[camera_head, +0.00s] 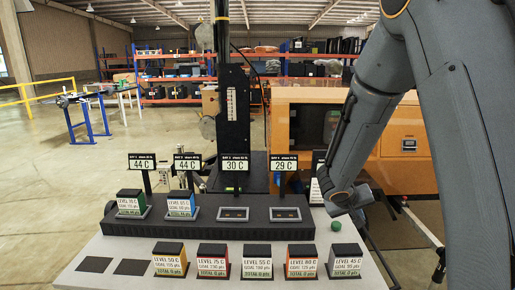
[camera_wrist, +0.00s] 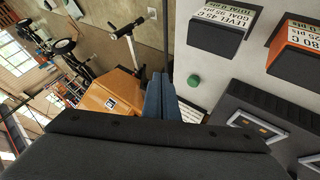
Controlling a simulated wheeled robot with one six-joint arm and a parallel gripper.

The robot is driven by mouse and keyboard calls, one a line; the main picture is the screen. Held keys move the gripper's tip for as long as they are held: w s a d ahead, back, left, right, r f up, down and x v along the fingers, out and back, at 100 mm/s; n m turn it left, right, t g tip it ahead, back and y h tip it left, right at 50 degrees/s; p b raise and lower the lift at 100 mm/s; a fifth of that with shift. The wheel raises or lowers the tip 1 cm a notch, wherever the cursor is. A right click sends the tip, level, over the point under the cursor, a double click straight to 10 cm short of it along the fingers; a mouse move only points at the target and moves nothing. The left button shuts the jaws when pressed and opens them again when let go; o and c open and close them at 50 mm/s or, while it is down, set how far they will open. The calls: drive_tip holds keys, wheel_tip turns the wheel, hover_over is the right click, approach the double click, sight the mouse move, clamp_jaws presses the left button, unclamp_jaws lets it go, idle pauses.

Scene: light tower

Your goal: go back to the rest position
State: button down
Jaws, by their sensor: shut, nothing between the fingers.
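My gripper (camera_wrist: 160,88) shows in the wrist view as two blue-grey fingers closed together, with nothing between them. In the wrist view the fingers are apart from the green button (camera_wrist: 194,80) and the blocks. The button also shows in the head view (camera_head: 336,225), just below my wrist.
The rack holds a green block (camera_head: 130,203) and a blue block (camera_head: 182,205); two slots to their right are empty. Several labelled blocks, including a red one (camera_head: 213,261), line the front of the grey table (camera_head: 110,245). An orange cabinet (camera_head: 405,140) stands behind my arm.

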drive_tip(key=s+a+f+g+y+b, duration=0.1)
drive_tip(key=s+f+g+b, duration=0.1)
drive_tip(key=s, duration=0.5)
drive_tip(key=s+a+f+g+y+b, duration=0.1)
drive_tip(key=s+f+g+b, duration=0.15)
drive_tip(key=s, duration=0.35)
drive_tip(key=s+a+f+y+b, duration=0.4)
drive_tip(key=s+a+b, duration=0.1)
drive_tip(key=s+a, duration=0.5)
drive_tip(key=shift+s+n+y, duration=0.35)
drive_tip(key=shift+n+y, duration=0.05)
drive_tip(key=shift+a+r+g, duration=0.1)
drive_tip(key=shift+g, duration=0.15)
